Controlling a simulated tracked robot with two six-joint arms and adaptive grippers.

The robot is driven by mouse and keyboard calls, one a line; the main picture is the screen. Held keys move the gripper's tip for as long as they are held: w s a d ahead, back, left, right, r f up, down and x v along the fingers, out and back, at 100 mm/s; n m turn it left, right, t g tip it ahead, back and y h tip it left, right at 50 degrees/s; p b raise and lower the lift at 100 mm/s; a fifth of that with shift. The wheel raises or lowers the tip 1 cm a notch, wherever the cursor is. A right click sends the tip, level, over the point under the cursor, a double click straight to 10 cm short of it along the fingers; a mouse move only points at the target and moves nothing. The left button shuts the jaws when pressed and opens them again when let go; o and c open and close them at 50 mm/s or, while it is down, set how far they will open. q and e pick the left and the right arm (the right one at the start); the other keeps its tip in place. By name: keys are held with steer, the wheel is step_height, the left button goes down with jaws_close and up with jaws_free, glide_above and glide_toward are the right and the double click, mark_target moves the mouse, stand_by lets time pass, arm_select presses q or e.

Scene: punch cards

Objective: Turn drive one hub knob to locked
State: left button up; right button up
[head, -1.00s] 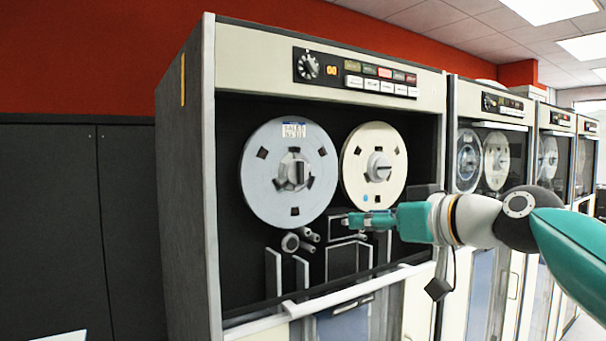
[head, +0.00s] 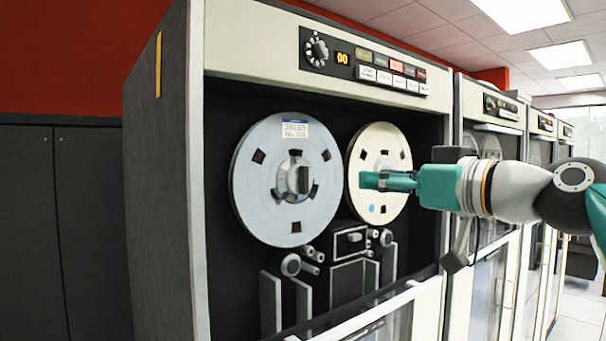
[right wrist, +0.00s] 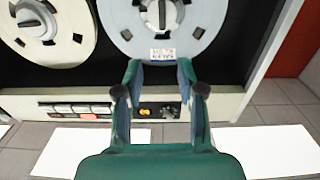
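The nearest tape drive (head: 196,200) carries two reels. The left grey reel (head: 252,205) has a paper label and a hub with a dark bar-shaped knob (head: 297,180), its bar roughly upright. The right cream reel (head: 392,147) is partly hidden behind my right gripper (head: 368,180). That gripper stands out in front of the drive, apart from the reels. In the right wrist view, which looks upside down, its two fingers (right wrist: 161,72) are spread and empty. The grey reel's hub knob (right wrist: 161,12) lies beyond them at the top edge. My left gripper is not in view.
A panel with a rotary dial (head: 315,48) and rows of buttons (head: 393,75) runs above the reels. A slanted glass door edge (head: 370,312) juts out below. More drives (head: 492,110) stand along the right. The drive's left side is clear.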

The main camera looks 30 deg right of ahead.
mark_target(307, 174)
steer(key=w+p, duration=0.1)
steer(key=w, duration=0.4)
steer(key=w+a+p, duration=0.1)
steer(key=w+p, duration=0.1)
steer(key=w, duration=0.3)
steer(key=w+p, duration=0.1)
steer(key=w, duration=0.3)
steer(key=shift+w+a+p, duration=0.2)
steer(key=shift+w+p, duration=0.15)
steer(key=shift+w, duration=0.8)
jaws_close()
